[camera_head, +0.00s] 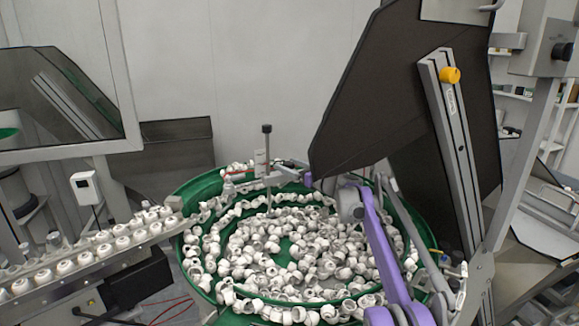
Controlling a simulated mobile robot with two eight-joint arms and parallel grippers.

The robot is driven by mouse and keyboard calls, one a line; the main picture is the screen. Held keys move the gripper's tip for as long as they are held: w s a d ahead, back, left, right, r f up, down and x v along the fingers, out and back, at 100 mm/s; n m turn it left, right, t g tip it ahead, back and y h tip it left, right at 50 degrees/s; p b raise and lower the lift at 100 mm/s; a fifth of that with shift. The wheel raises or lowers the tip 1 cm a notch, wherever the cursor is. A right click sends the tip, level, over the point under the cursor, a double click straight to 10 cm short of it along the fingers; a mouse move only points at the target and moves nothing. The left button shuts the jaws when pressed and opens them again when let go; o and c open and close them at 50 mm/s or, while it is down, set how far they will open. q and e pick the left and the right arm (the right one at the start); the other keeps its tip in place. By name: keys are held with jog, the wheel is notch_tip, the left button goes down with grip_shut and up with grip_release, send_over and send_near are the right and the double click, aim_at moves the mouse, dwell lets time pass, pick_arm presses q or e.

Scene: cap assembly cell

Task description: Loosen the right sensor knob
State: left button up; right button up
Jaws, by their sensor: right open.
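My right arm reaches in from the lower right over the green bowl (187,190). Its purple-trimmed gripper (320,182) is open near the bowl's far rim, small and partly hidden by its own wrist. A black knob (267,128) tops an upright grey post standing in the bowl, left of my gripper and apart from it. A yellow knob (450,75) sits on a slotted grey rail at the right. I cannot tell which knob is the right sensor knob; parts near my gripper are hidden. My left gripper is not in view.
White caps (270,245) fill much of the bowl. A sloping track (110,245) with a row of caps leads in from the left. A large dark panel (390,95) stands above the bowl's right side. The wall behind is bare.

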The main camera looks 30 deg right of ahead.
jog(key=shift+s, duration=0.1)
jog(key=b+v, duration=0.1)
jog(key=v, duration=0.9)
jog(key=shift+s, duration=0.3)
jog(key=shift+d, duration=0.1)
